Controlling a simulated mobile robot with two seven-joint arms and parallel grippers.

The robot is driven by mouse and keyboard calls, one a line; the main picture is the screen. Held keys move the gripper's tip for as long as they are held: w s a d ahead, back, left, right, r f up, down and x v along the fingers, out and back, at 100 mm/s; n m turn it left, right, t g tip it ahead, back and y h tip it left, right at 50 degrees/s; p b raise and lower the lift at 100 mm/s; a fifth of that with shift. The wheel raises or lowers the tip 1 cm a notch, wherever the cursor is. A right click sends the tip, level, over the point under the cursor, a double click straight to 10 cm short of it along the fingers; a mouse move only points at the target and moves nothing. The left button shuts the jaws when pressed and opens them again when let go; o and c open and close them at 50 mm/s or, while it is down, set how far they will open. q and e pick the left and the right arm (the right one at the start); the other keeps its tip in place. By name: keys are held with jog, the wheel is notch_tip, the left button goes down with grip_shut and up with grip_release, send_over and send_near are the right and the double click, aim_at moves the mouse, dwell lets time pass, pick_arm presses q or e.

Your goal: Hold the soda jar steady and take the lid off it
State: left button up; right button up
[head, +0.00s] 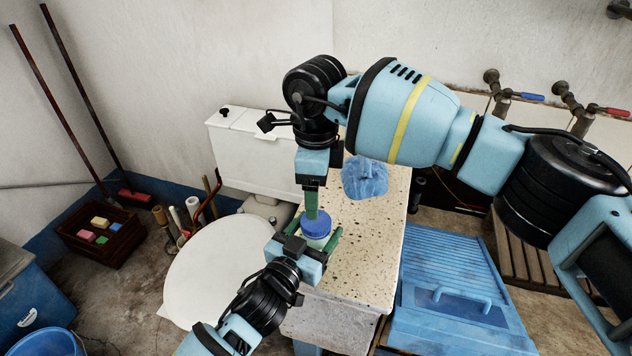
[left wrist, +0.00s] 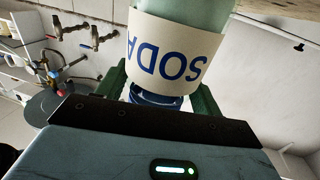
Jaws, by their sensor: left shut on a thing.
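The soda jar (head: 316,242) stands on the speckled stone top, pale green with a blue lid (head: 316,224) on it. In the left wrist view the jar (left wrist: 185,45) appears upside down, with a cream SODA label and the blue lid (left wrist: 158,98) low in the picture. My left gripper (head: 316,233) is shut on the jar, with a green finger on each side. My right gripper (head: 312,204) points down from above, its fingertips at the lid. Its fingers overlap in this view, so their gap and any contact with the lid are hidden.
A blue crumpled cloth (head: 365,178) lies behind the jar on the stone top (head: 350,260). A blue washboard-like lid (head: 455,290) lies to the right. A white round surface (head: 215,265) is at left. Taps (head: 505,95) are on the back wall.

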aim_at(316, 223)
jog(key=m, duration=0.5)
jog(key=shift+r, duration=0.25)
jog(key=m, duration=0.6)
jog(key=shift+r, duration=0.25)
jog(key=shift+f, duration=4)
jog(key=c, duration=1)
jog(key=shift+n, duration=1.5)
jog(key=shift+r, duration=0.35)
